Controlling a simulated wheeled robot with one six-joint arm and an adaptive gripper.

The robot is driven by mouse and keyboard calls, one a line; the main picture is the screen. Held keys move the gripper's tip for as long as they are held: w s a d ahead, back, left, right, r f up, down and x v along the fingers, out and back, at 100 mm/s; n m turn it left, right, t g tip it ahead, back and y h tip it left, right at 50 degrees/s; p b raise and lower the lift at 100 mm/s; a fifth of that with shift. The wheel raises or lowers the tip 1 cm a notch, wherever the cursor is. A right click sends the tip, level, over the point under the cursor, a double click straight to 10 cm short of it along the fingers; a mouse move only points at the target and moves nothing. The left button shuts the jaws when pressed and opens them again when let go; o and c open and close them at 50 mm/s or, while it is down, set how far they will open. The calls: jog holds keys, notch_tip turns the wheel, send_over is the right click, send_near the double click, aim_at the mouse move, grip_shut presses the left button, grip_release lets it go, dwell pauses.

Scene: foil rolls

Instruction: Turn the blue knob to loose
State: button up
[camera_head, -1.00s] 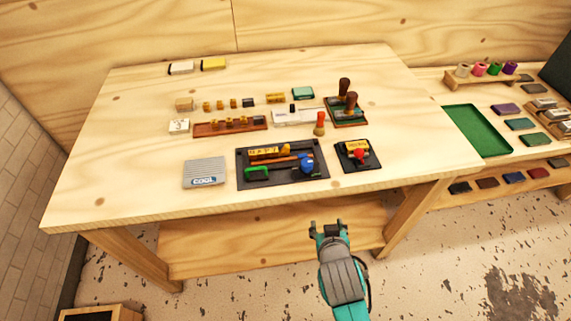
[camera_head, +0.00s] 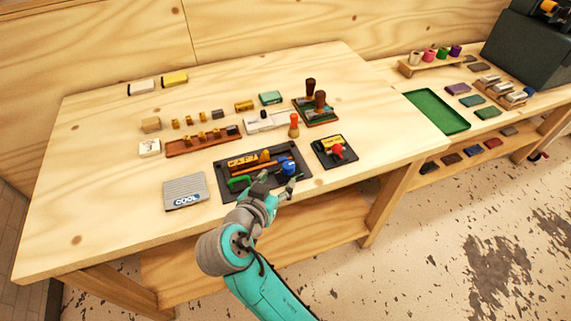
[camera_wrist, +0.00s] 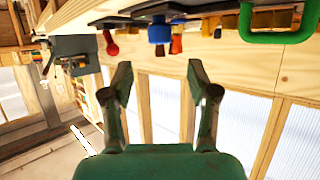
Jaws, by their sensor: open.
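The blue knob (camera_head: 289,167) sits at the right part of a dark tray-like panel (camera_head: 221,175) on the wooden table. In the wrist view the blue knob (camera_wrist: 159,34) shows above and between my fingertips, apart from them. My gripper (camera_head: 279,181) is at the front edge of the panel, just on the near side of the knob. Its two fingers are spread and empty, as the wrist view of my gripper (camera_wrist: 160,75) also shows. Any marking for loose is too small to read.
A green handle (camera_head: 239,183) stands left of the knob on the panel, with an orange bar (camera_head: 256,164) behind. A red knob (camera_head: 337,151) is on a separate dark plate to the right. A grey COOL pad (camera_head: 184,188) lies left.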

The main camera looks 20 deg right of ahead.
aim_at(288, 167)
jog(key=x, duration=0.9)
jog(key=shift+w+d+f, duration=0.1)
jog(key=shift+f, duration=0.05)
grip_shut()
